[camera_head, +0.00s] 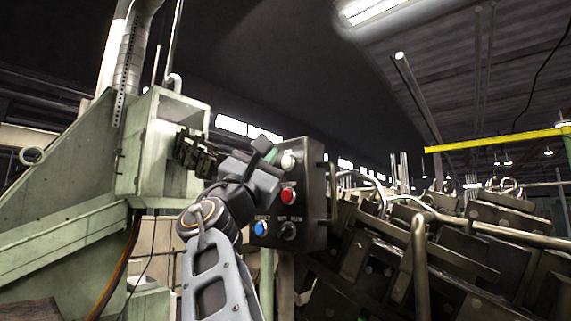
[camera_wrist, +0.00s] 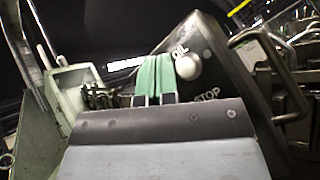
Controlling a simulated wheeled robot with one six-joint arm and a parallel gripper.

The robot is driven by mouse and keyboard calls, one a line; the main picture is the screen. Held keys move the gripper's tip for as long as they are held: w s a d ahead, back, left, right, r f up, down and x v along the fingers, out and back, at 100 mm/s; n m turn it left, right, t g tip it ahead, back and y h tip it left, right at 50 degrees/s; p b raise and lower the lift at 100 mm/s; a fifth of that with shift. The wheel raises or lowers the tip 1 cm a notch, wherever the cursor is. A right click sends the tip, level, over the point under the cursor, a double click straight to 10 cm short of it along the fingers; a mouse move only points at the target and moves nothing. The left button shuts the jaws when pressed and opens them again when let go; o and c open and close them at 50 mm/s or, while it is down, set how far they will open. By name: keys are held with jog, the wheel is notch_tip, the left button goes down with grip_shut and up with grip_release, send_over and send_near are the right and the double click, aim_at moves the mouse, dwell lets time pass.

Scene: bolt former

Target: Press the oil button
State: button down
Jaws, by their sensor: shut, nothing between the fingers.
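The oil button is a round white button. It shows in the wrist view (camera_wrist: 188,67) just below the "OIL" label, and in the head view (camera_head: 289,161) near the top of a dark control box (camera_head: 314,185). My gripper (camera_wrist: 157,63) has two green fingers that are pressed together, with nothing between them. In the wrist view the fingers are just left of the oil button. In the head view my gripper (camera_head: 271,155) is also close left of it, and I cannot tell whether it touches the box.
Below the oil button are a red button (camera_head: 288,195), a blue reset button (camera_head: 261,228) and a dark selector (camera_head: 288,231). A metal handle (camera_head: 330,192) is on the box's right side. Green machinery (camera_head: 75,190) stands left, and dense metal machinery (camera_head: 440,230) stands right.

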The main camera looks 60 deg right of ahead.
jog(key=shift+w+a, duration=0.1)
jog(key=shift+a, duration=1.45)
